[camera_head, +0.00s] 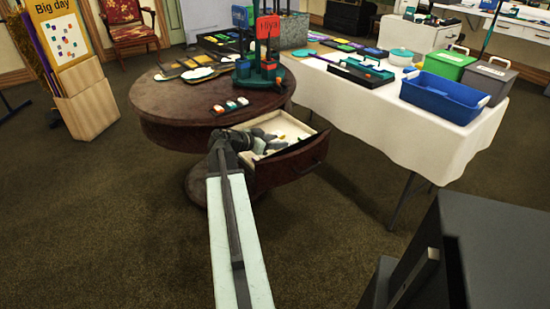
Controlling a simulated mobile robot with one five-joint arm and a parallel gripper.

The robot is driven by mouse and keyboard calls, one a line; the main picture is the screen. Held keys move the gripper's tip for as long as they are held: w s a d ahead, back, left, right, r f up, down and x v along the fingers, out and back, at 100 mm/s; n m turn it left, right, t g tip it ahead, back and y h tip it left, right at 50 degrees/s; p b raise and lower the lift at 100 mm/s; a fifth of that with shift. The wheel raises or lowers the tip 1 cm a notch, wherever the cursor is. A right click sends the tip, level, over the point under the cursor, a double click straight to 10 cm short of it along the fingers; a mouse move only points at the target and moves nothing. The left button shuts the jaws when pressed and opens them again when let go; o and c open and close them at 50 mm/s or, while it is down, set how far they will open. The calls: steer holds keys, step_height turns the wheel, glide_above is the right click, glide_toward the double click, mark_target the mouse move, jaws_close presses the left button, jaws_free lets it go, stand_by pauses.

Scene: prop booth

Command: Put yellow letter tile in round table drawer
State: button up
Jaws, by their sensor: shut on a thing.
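The round table (160,107) is dark brown wood and stands left of centre. Its drawer (292,167) is pulled open towards the lower right and has a pale lining. My gripper (272,143) is over or inside the open drawer, reaching in from its left side. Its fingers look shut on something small. A faint yellowish spot shows by the fingertips, and I take it to be the yellow letter tile; its letter is not readable. My wrist hides the left part of the drawer.
Three small tiles (231,105) lie on the round table's front edge. A rack of coloured signs (267,35) stands behind them. A white-clothed table (400,125) with a blue bin (445,95) is at the right. A dark cabinet is at the lower right.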

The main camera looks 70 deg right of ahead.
step_height(320, 180, down, 4)
steer(key=b, duration=0.4)
steer(key=shift+r, duration=0.25)
steer(key=shift+f, duration=0.2)
steer(key=o, duration=1.3)
steer(key=shift+r, duration=0.15)
